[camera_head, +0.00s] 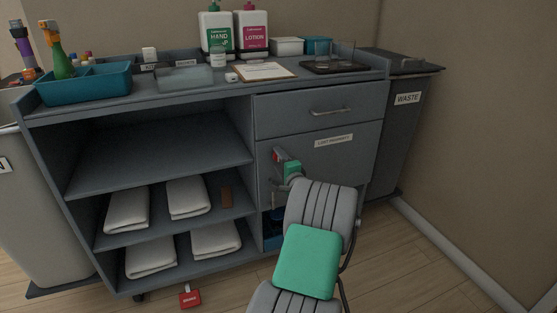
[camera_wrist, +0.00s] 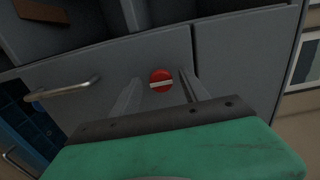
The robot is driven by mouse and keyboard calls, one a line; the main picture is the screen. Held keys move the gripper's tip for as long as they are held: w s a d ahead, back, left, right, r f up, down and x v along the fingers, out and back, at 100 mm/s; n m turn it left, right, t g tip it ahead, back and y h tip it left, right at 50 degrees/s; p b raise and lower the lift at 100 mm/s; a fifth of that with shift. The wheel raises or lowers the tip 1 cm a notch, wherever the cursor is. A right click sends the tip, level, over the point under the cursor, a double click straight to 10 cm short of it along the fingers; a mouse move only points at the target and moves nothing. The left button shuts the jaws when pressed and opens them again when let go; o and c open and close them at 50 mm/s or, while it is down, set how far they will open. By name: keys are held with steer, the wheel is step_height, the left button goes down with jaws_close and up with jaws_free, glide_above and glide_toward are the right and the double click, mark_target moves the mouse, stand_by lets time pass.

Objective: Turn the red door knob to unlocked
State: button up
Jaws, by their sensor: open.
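The red door knob (camera_wrist: 161,81) shows in the wrist view as a round red disc on the grey cabinet front, with a pale bar across it that lies nearly level, slightly tilted. In the head view a small red part of it (camera_head: 276,155) shows beside my gripper, on the cabinet door under the drawer. My gripper (camera_wrist: 160,76) is open in the wrist view, one finger on each side of the knob, with visible gaps to it. Whether the fingertips reach as far as the knob is unclear. The head view shows my gripper (camera_head: 284,160) close to the door.
Open shelves (camera_head: 160,155) with folded towels (camera_head: 188,198) lie left. The waste bin (camera_head: 408,115) stands right. A red tag (camera_head: 190,297) is near the floor.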

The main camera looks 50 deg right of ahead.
steer(key=p+v, duration=0.1)
steer(key=v, duration=0.6)
